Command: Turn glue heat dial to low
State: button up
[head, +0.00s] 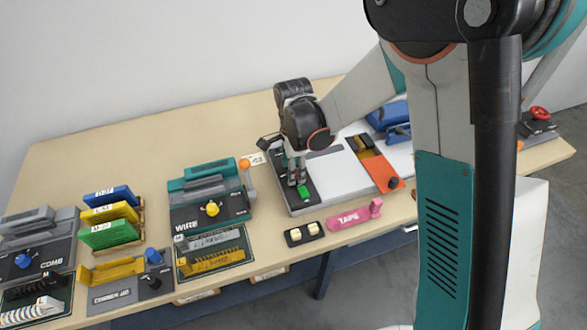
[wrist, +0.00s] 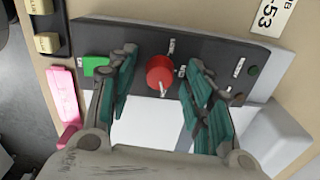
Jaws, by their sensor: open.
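A red round dial (wrist: 160,74) sits on a dark control panel (wrist: 147,45) in the wrist view, with small white labels around it that are too small to read. A green button (wrist: 96,66) is on the same panel to its left; it also shows in the head view (head: 304,191). My gripper (wrist: 164,60) is open, with one teal-padded finger on each side of the red dial and gaps between the fingers and the dial. In the head view my gripper (head: 297,182) points down over the dark panel, and the dial is hidden there.
A teal wire unit (head: 208,205) is left, an orange panel (head: 381,172) right. The table's back left (head: 150,145) is clear.

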jog(key=shift+c, duration=0.2)
jog(key=c, duration=1)
jog(key=shift+c, duration=0.2)
